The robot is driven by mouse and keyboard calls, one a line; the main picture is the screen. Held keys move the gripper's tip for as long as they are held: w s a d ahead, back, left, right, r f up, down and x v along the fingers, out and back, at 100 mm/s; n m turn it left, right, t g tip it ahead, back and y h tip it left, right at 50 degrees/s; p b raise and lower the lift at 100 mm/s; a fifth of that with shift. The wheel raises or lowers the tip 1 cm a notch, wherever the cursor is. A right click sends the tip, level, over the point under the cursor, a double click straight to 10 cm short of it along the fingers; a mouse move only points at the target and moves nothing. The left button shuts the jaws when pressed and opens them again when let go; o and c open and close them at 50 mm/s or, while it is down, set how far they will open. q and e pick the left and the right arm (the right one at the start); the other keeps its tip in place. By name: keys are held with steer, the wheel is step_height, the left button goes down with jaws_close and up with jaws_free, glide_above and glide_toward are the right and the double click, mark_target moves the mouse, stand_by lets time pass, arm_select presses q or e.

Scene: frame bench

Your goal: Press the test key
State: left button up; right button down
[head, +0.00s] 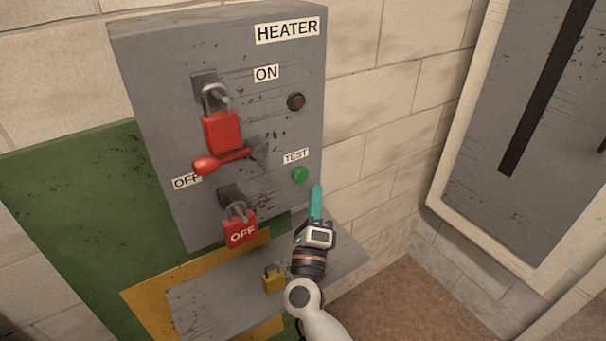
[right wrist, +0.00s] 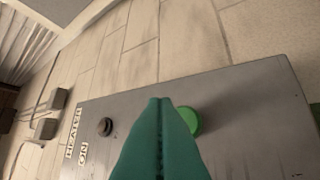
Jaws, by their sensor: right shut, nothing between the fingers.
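The green test key (head: 300,175) is a round button below the TEST label (head: 295,156) on the grey HEATER box (head: 270,110). It also shows in the right wrist view as a green disc (right wrist: 190,120), partly hidden behind my fingers. My right gripper (head: 316,188) is shut and empty, its teal fingers pointing up just below and right of the key. In the right wrist view the shut fingertips (right wrist: 160,102) are beside the key. I cannot tell whether they touch it. My left gripper is not in view.
A red lever (head: 222,160) points toward OFF. A red padlock (head: 222,131) hangs above it and a red OFF padlock (head: 239,230) below. A dark round lamp (head: 296,101) sits near ON. A brass padlock (head: 273,278) is on the grey shelf (head: 215,300) under the box.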

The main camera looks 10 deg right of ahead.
steer(key=s, duration=0.1)
steer(key=s+d, duration=0.1)
steer(key=shift+s, duration=0.35)
steer(key=shift+a, duration=0.1)
stand_by(0.4)
